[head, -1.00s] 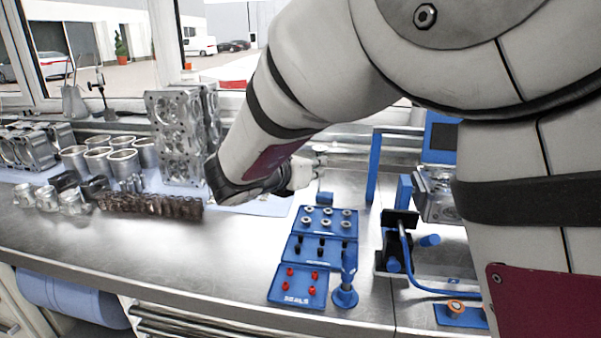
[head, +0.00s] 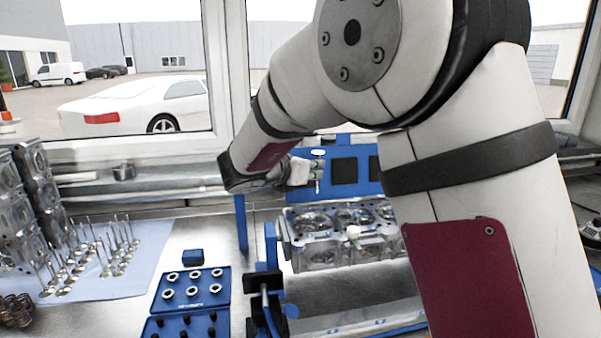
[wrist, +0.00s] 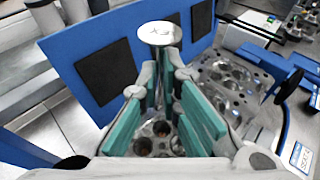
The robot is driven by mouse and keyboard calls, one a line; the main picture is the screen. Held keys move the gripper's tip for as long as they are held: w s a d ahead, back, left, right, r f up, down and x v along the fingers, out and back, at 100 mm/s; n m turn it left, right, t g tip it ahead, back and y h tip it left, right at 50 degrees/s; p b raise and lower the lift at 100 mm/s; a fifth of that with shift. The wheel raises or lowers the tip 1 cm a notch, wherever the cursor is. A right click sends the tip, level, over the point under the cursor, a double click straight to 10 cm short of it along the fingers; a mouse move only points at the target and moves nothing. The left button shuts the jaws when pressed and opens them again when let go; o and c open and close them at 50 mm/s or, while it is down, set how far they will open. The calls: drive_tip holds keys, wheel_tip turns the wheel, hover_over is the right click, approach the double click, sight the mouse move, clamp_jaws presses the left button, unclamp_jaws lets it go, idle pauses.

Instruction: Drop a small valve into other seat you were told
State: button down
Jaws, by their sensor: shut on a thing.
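My gripper (head: 306,172) is shut on a valve (head: 318,153), a thin bright stem with a flat round head on top. In the wrist view the valve's head (wrist: 160,34) stands above the green-padded fingers, and the stem runs down between them. A metal cylinder head (head: 322,258) with round chambers sits in a blue fixture below and beyond the gripper. It also shows in the wrist view (wrist: 232,82), right of the fingers. Dark round openings (wrist: 144,146) show between and below the fingers. Which seat is which I cannot tell.
A blue panel with dark squares (head: 301,178) stands behind the gripper. Several valves (head: 68,262) stand on a pale cloth at left. A blue tray of rings (head: 180,305) and a black-and-blue stand (head: 264,283) are in front. Engine blocks (head: 25,190) stand far left.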

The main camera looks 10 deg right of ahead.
drive_tip(key=b, duration=0.3)
hover_over(315, 222)
drive_tip(key=shift+f, duration=2.8)
drive_tip(key=shift+f+b, duration=2.4)
drive_tip(key=shift+f, duration=0.9)
drive_tip(key=c, duration=1.7)
unclamp_jaws()
drive_tip(key=shift+r, duration=0.15)
